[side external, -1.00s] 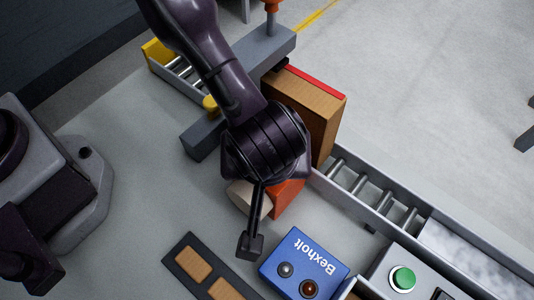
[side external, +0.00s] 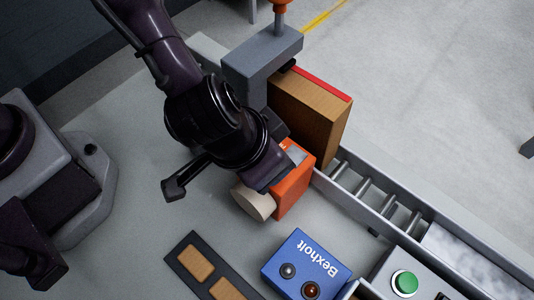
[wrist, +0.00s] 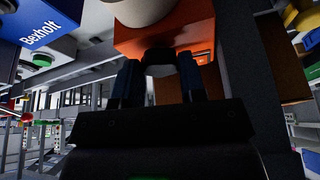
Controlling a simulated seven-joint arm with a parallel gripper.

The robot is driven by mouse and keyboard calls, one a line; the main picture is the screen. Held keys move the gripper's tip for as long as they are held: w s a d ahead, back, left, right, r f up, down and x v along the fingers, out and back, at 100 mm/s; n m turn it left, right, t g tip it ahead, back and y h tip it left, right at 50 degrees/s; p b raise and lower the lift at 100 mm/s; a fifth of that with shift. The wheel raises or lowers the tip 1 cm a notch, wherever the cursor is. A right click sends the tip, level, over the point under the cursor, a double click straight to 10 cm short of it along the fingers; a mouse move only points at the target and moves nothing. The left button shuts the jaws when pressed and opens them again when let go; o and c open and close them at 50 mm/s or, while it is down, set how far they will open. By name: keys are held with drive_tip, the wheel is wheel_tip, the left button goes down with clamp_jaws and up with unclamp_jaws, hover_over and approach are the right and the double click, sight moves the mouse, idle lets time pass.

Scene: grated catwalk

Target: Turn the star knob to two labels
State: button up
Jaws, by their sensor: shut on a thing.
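An orange box (side external: 293,192) stands beside the conveyor in the side view, with a pale patch on its top. A cream cylinder (side external: 254,203) sticks out from its near side. My gripper (side external: 273,180) is against the box, and its fingertips are largely hidden there. In the wrist view, my gripper (wrist: 160,78) has its two fingers either side of a dark knob (wrist: 159,58) on the orange box (wrist: 190,30), shut on it. The knob's star shape and pointing direction cannot be made out, and no label is readable.
A tall brown carton (side external: 312,115) with a red edge stands behind the box, below a grey overhead bar (side external: 262,62). The roller conveyor (side external: 375,195) runs right. A blue Bexholt box (side external: 305,265), a green button (side external: 404,283) and a dark tray (side external: 205,270) lie in front.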

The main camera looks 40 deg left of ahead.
drive_tip(key=shift+m+h, duration=0.5)
drive_tip(key=shift+m, duration=0.6)
drive_tip(key=o, duration=0.9)
drive_tip(key=shift+o, duration=0.2)
drive_tip(key=v, duration=1.3)
drive_tip(key=shift+w+g, duration=0.25)
drive_tip(key=shift+g, duration=0.05)
drive_tip(key=shift+r, duration=0.1)
